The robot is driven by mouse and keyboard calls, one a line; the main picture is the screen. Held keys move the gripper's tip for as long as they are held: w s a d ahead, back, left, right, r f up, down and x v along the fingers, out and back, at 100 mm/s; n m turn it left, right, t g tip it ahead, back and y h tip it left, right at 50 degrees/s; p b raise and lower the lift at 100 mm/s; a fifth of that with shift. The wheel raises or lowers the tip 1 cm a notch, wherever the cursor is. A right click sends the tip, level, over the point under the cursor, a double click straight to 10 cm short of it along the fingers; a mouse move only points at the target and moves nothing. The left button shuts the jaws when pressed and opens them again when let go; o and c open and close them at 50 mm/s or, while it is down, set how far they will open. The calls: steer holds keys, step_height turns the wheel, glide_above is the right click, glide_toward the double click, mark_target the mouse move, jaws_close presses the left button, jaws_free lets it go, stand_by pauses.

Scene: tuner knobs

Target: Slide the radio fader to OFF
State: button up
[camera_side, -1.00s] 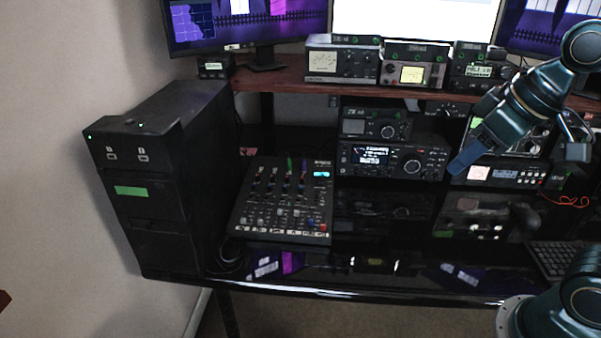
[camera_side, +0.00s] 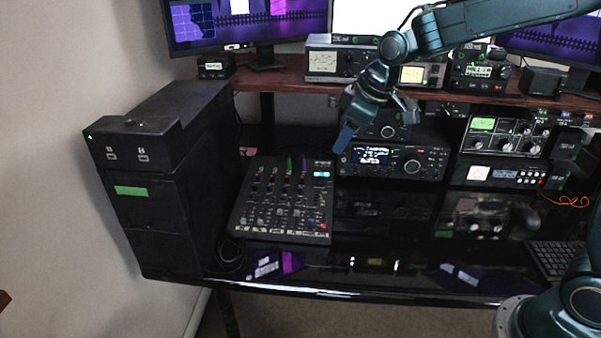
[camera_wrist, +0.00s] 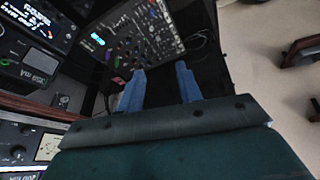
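The black mixer (camera_side: 283,232) lies on the dark desk in the side view, with several knobs and fader caps in coloured rows and a small lit blue display. It also shows in the wrist view (camera_wrist: 147,38), beyond my fingers. I cannot tell which control is the radio fader, and its OFF label is too small to read. My gripper (camera_side: 344,142) hangs above and to the right of the mixer's back right corner in the side view, touching nothing visible. In the wrist view my gripper (camera_wrist: 161,69) has its two blue fingers apart, with nothing between them.
A radio with a lit display (camera_side: 392,160) stands right of the mixer, close below my gripper. A black tower case (camera_side: 160,215) stands to the left. A wooden shelf (camera_side: 290,83) with meters runs behind. A keyboard (camera_side: 557,260) lies at the right.

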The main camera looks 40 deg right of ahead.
mark_target(281, 210)
steer(key=w+a+f+n+y, duration=0.1)
steer(key=w+f+n, duration=0.2)
steer(key=w+f, duration=0.9)
step_height(281, 210, down, 3)
steer(key=shift+a+r+g, duration=0.2)
steer(key=shift+a+g, duration=0.05)
steer(key=shift+g, duration=0.05)
steer(key=shift+w+f, duration=0.15)
steer(key=shift+f, duration=0.05)
steer(key=shift+x, duration=6.7)
steer(key=shift+a, duration=0.1)
jaws_close()
